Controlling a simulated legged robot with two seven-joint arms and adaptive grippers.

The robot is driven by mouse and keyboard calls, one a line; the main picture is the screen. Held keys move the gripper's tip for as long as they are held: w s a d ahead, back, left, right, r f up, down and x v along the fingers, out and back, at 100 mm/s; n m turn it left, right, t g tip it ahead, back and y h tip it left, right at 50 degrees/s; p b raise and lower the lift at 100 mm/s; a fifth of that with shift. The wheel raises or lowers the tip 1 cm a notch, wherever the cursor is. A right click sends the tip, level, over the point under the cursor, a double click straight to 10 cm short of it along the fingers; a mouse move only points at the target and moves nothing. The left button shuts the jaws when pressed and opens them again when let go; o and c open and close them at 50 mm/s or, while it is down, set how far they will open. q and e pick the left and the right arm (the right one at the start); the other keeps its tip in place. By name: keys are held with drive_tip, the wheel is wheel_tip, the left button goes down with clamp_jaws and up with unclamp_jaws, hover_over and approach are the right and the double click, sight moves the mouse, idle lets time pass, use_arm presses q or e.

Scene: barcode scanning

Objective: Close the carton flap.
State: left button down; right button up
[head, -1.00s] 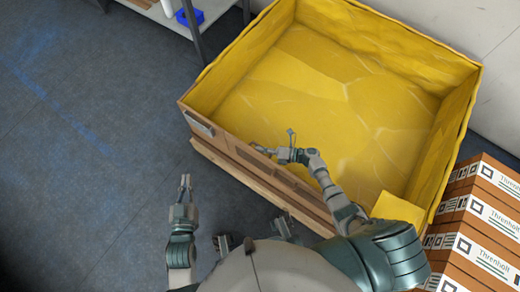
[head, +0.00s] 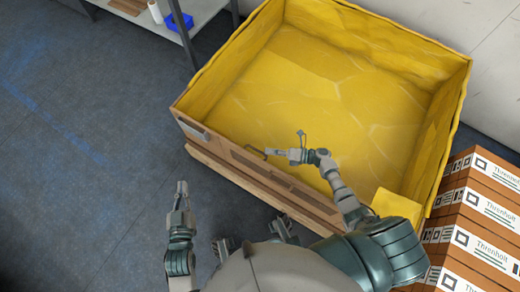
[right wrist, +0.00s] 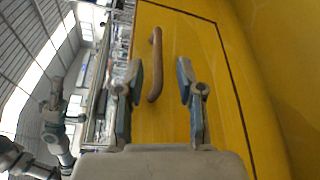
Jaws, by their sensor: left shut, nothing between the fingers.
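The large carton (head: 180,106) is open-topped, with yellow inner walls and a brown outside. In the right wrist view a yellow panel (right wrist: 205,45), which looks like the flap, has a dark outline and a brown bar handle (right wrist: 156,62). The handle also shows as a small dark bracket at the near wall in the head view (head: 255,151). My right gripper (right wrist: 161,80) is open, with the handle seen between its fingers; contact cannot be told. In the head view it is over the near wall (head: 270,153). My left gripper (head: 182,187) is shut and empty, left of the carton.
Stacked brown boxes (head: 485,215) stand at the right, close to the carton. A shelf with a blue bin (head: 179,22) is at the upper left. A wall lies behind the carton. The grey floor (head: 80,130) at the left is clear.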

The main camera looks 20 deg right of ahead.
use_arm(q)
drive_tip(key=shift+d+r, duration=0.1)
drive_tip(key=shift+d, duration=0.15)
use_arm(e)
drive_tip(key=f+v, duration=0.1)
drive_tip(key=v, duration=0.5)
drive_tip(key=shift+d+r, duration=0.3)
drive_tip(key=shift+r, duration=0.1)
use_arm(q)
drive_tip(key=shift+a, duration=0.1)
use_arm(e)
drive_tip(key=shift+w+a, duration=0.1)
